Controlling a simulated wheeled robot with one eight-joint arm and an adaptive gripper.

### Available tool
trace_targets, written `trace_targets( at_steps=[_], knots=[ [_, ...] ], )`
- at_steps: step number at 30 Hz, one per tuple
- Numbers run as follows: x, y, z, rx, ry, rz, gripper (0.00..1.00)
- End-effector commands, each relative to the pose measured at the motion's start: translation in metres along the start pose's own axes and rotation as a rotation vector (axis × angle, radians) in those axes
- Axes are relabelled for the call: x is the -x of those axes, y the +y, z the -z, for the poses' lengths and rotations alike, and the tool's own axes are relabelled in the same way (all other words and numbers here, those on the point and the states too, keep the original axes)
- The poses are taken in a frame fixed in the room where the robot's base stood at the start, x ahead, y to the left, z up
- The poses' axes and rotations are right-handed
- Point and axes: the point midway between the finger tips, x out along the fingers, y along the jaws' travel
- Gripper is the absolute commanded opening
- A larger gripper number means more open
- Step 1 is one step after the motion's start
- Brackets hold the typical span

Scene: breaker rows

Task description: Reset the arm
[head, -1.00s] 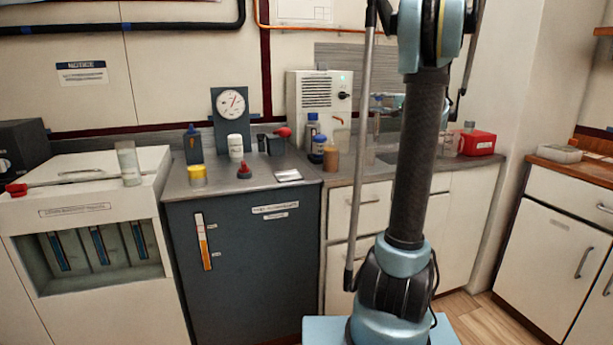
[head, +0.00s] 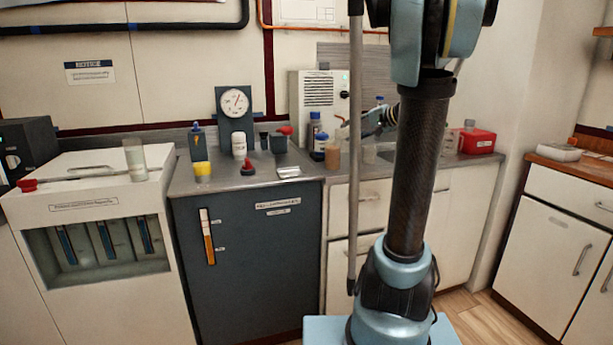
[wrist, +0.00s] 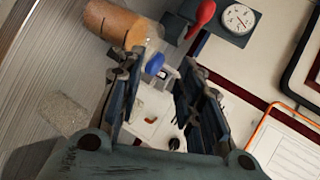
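My arm rises at the right of the head view, with its dark forearm tube upright in front of the counter. My gripper (head: 376,117) shows partly behind the arm, above the counter near the white box unit; its tips are hard to make out there. In the wrist view my gripper (wrist: 160,62) has its two dark fingers apart with nothing held between them. An amber jar (wrist: 115,22) and a blue cap (wrist: 155,64) lie beyond the fingertips. The amber jar also shows in the head view (head: 332,153), left of the arm.
The grey counter holds a gauge (head: 234,104), a white bottle (head: 239,145), a yellow-topped jar (head: 202,171), a red knob (head: 248,167) and a red box (head: 477,141). A white box unit (head: 318,98) stands behind. A white cabinet (head: 85,199) is at left.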

Motion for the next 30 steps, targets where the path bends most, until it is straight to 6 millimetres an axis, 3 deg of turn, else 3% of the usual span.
trace_targets(
  at_steps=[1,6,15,24,30],
  knots=[
    [-0.001,0.008,-0.024,0.025,-0.022,-0.044,0.33],
    [0.003,0.044,-0.091,0.11,-0.089,-0.198,0.33],
    [0.028,0.122,-0.191,0.271,-0.192,-0.469,0.33],
    [0.072,0.211,-0.261,0.441,-0.273,-0.735,0.33],
    [0.102,0.265,-0.288,0.547,-0.308,-0.895,0.33]
  ],
)
